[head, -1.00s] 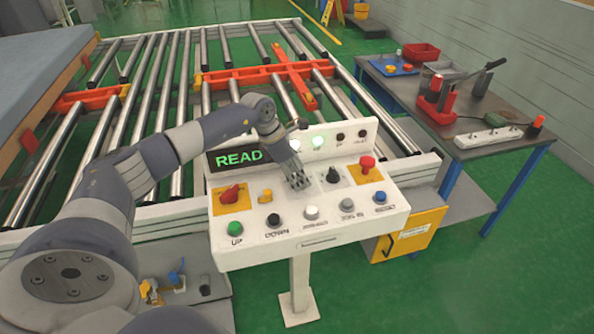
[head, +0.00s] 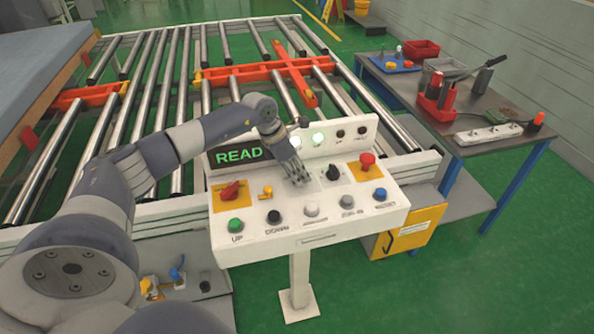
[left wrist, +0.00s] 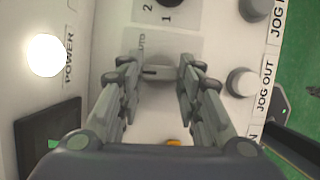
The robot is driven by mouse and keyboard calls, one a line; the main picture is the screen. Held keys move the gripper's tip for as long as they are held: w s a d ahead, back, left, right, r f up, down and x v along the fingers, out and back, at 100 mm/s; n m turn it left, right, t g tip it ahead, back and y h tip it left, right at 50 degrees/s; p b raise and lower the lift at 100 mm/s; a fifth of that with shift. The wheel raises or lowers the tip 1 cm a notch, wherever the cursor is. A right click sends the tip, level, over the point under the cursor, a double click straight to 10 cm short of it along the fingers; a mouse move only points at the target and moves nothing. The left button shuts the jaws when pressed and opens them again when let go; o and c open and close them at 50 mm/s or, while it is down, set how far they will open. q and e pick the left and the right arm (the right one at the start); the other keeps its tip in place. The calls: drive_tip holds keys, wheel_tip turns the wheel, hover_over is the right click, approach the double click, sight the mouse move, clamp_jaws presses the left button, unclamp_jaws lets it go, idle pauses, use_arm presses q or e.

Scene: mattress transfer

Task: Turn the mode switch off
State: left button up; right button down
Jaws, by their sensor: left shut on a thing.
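The mode switch (left wrist: 157,72) is a grey knob on a plate with a partly hidden AUTO label. It sits between the fingers of my left gripper (left wrist: 155,75) in the left wrist view, and the gripper is shut on it. In the head view my left gripper (head: 298,179) reaches down onto the middle of the white control panel (head: 300,238) and hides the switch. The knob's exact setting is hard to tell. My right gripper is not in view.
A black selector (head: 333,172) and a red mushroom button (head: 367,160) are right of the gripper. A red rotary switch (head: 231,190) and yellow key switch (head: 266,191) are left. A button row is in front. A READ display (head: 238,156) and lit lamp (head: 318,139) stand behind.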

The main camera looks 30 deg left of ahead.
use_arm(q)
drive_tip(key=shift+d+n+t+y, duration=0.1)
drive_tip(key=shift+n+t+y, duration=0.25)
drive_tip(key=shift+n, duration=0.65)
drive_tip(key=n+y+b, duration=0.1)
drive_tip(key=n, duration=0.1)
drive_tip(key=shift+d+f+n, duration=0.1)
drive_tip(key=shift+n, duration=0.2)
drive_tip(key=shift+d+n+y+b, duration=0.1)
drive_tip(key=shift+n+y+b, duration=0.5)
drive_tip(key=shift+n, duration=0.55)
drive_tip(key=shift+d+n+y+b, duration=0.1)
drive_tip(key=shift+n+y+b, duration=0.25)
drive_tip(key=shift+n+b, duration=0.65)
drive_tip(key=shift+n, duration=0.35)
drive_tip(key=o, duration=1.1)
drive_tip(key=shift+c, duration=0.2)
drive_tip(key=shift+s, duration=0.1)
